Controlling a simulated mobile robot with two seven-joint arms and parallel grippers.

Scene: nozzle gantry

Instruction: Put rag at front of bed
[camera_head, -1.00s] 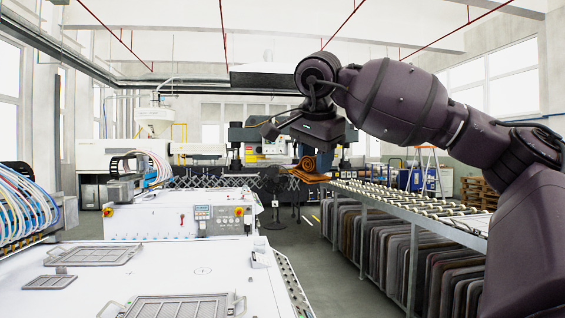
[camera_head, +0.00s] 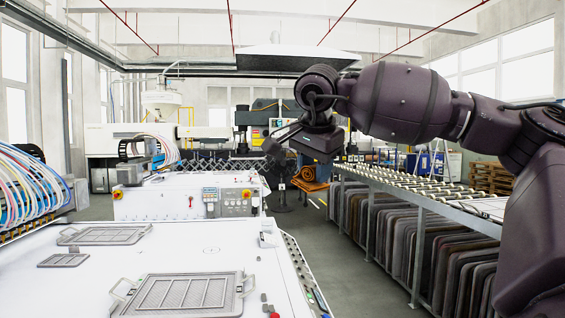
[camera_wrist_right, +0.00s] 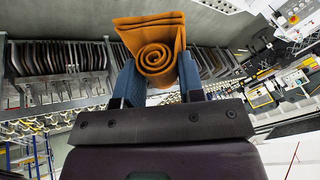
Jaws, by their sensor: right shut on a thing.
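The rag is an orange-brown cloth rolled into a spiral (camera_wrist_right: 155,48). It also shows in the head view (camera_head: 313,174), small and partly behind my gripper. My right gripper (camera_wrist_right: 157,78) is shut on the rag, with a blue-grey finger on each side of the roll. In the head view the right gripper (camera_head: 304,157) is held out ahead, above floor level between the white machines and the roller rack. The white bed (camera_head: 205,252) fills the lower left of the head view. My left gripper is not in view.
Grey mesh frames (camera_head: 190,293) lie on the bed. A second white unit with a control panel (camera_head: 229,201) stands behind it. A roller conveyor (camera_head: 440,197) with stacked panels below runs along the right. Coloured hoses (camera_head: 35,190) are at left. A floor aisle (camera_head: 330,245) lies between.

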